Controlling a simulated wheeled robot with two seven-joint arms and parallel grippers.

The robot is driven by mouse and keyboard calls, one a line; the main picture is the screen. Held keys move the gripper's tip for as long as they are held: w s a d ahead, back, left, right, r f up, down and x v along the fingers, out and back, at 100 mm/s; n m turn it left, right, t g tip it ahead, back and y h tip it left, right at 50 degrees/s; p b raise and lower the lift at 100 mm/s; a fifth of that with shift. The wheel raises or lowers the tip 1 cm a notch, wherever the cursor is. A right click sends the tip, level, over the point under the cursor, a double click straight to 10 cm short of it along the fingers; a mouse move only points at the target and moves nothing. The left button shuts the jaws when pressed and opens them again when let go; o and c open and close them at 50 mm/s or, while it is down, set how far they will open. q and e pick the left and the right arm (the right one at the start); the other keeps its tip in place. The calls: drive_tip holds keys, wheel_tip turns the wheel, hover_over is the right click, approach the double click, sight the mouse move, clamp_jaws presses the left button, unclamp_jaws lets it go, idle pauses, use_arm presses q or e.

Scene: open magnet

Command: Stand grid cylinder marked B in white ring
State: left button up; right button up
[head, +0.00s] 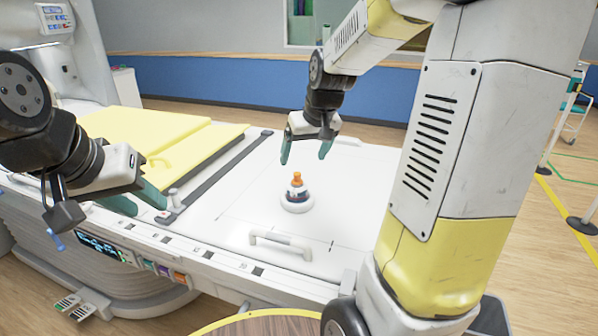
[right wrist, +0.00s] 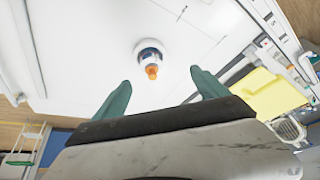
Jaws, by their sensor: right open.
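A small cylinder with an orange top (head: 297,181) stands upright on the white table panel, its lower end inside a white ring (head: 297,207). No letter can be read on it. The orange top also shows in the right wrist view (right wrist: 152,71), with the ring (right wrist: 147,45) around its base. My right gripper (head: 305,156) is open and empty, above and behind the cylinder, apart from it. In the right wrist view, its fingers (right wrist: 162,92) are spread with nothing between them. My left gripper (head: 147,205) is open and empty at the table's left front edge.
The white panel (head: 245,215) around the ring is mostly clear. A white handle (head: 281,244) stands at its front edge. A dark rail (head: 215,175) runs along its left side, beside a yellow pad (head: 150,135). A round wooden top (head: 265,325) is at the bottom.

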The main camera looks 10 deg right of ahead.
drive_tip(key=s+a+r, duration=0.2)
drive_tip(key=s, duration=0.8)
drive_tip(key=s+a+r+t+y, duration=0.1)
drive_tip(key=s+r, duration=0.2)
drive_tip(key=s, duration=0.8)
drive_tip(key=shift+a+r+m, duration=0.35)
drive_tip(key=shift+m, duration=0.05)
